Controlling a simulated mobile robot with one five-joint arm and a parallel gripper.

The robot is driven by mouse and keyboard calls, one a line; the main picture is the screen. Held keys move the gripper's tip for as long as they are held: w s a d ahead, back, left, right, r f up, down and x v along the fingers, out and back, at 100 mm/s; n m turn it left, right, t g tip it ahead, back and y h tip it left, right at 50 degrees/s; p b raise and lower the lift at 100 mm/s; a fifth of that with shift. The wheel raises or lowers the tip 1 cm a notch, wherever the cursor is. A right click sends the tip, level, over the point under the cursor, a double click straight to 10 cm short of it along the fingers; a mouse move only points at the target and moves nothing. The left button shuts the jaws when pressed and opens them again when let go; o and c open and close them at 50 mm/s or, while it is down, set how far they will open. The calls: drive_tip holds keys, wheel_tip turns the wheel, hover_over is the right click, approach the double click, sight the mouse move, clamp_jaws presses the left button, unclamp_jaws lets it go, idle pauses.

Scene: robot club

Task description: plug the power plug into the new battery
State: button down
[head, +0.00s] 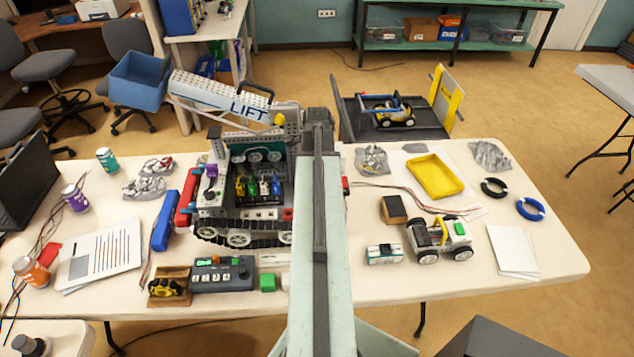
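A long blue block with thin wires (165,221), which looks like a battery, lies on the white table left of the tracked LIFT robot (245,205). A red block (186,197) sits at the LIFT robot's left side, close to the blue one. I cannot tell which is the new battery. A small purple piece (211,171) stands on the LIFT robot's left front; it may be the power plug, but it is too small to be sure. My arm rises through the middle of the view. Its dark far end (319,122) is beside the LIFT robot; the gripper fingers are hidden.
A button box (222,275) and a brown wooden holder (168,287) stand at the table's front. A small wheeled car (438,239), yellow tray (434,177) and black and blue rings lie right. My arm hides the table's middle.

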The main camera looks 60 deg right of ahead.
drive_tip(key=shift+f+b, duration=0.35)
idle(0.6)
drive_tip(key=c, duration=1)
unclamp_jaws()
wheel_tip(320, 180, up, 6)
drive_tip(key=p, duration=0.6)
